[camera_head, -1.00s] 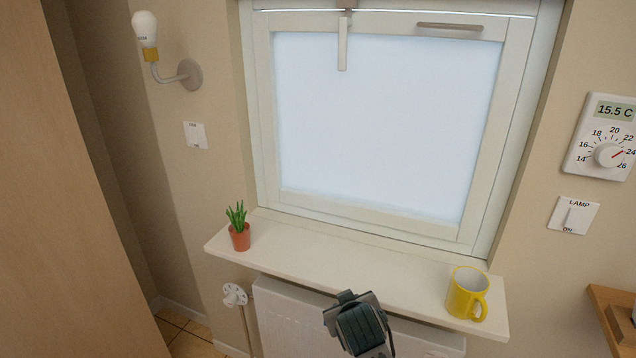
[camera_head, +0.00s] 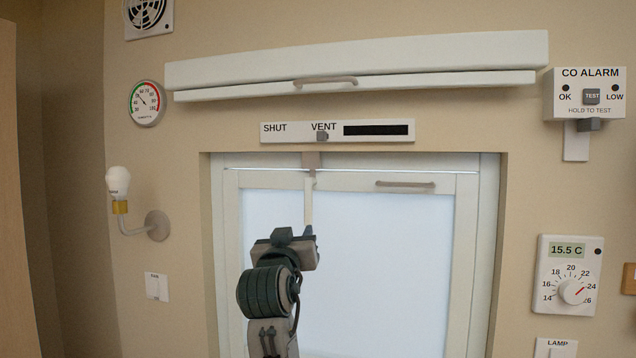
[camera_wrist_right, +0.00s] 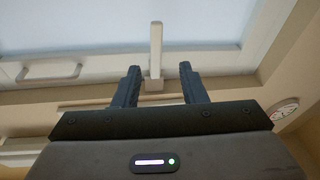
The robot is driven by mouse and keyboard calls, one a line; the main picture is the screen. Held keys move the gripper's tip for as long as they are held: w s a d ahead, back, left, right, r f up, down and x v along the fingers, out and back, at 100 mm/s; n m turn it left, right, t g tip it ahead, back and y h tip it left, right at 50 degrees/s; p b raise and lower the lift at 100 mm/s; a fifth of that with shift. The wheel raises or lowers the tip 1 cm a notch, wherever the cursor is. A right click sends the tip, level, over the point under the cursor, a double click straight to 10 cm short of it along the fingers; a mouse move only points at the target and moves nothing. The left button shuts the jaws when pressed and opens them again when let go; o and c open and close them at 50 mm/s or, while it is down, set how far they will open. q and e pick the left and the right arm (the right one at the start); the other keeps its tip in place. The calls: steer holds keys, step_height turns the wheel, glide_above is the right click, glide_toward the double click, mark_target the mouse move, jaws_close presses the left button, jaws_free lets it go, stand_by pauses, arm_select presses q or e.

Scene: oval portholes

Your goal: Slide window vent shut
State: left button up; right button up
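The window vent (camera_head: 286,131) is a white strip above the window, with "SHUT" at its left and "VENT" near its middle. Its small grey slider knob (camera_head: 322,136) sits under "VENT". A dark slot (camera_head: 375,129) shows to the right of the knob. My right gripper (camera_head: 295,237) is in front of the window, below the vent and a little left of the knob. In the right wrist view my right gripper (camera_wrist_right: 160,72) is open, its two fingers apart and nothing held. The vent is not clearly visible there. My left gripper is out of view.
The white window handle (camera_head: 309,200) hangs between my gripper and the vent; in the wrist view it (camera_wrist_right: 156,48) appears beyond the fingers. A roller-blind box (camera_head: 360,60) juts out above the vent. A wall lamp (camera_head: 118,183) stands left, a thermostat (camera_head: 566,275) right.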

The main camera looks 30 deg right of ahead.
mark_target(320, 137)
steer(key=s+r+m+h, duration=0.2)
steer(key=r, duration=0.6)
steer(key=s+r+m+h, duration=0.1)
steer(key=s+r+h, duration=0.1)
steer(key=r, duration=0.5)
steer(key=shift+g, duration=0.3)
steer(key=p+x, duration=0.3)
steer(key=x, duration=0.1)
steer(key=p+x, duration=0.3)
steer(key=x, duration=0.2)
steer(key=shift+w+d+r, duration=0.15)
steer(key=shift+r, duration=0.2)
steer(key=shift+w+d+r+p, duration=0.1)
steer(key=shift+w+d+p, duration=0.25)
steer(key=shift+w+p, duration=0.1)
steer(key=shift+c, duration=0.5)
jaws_close()
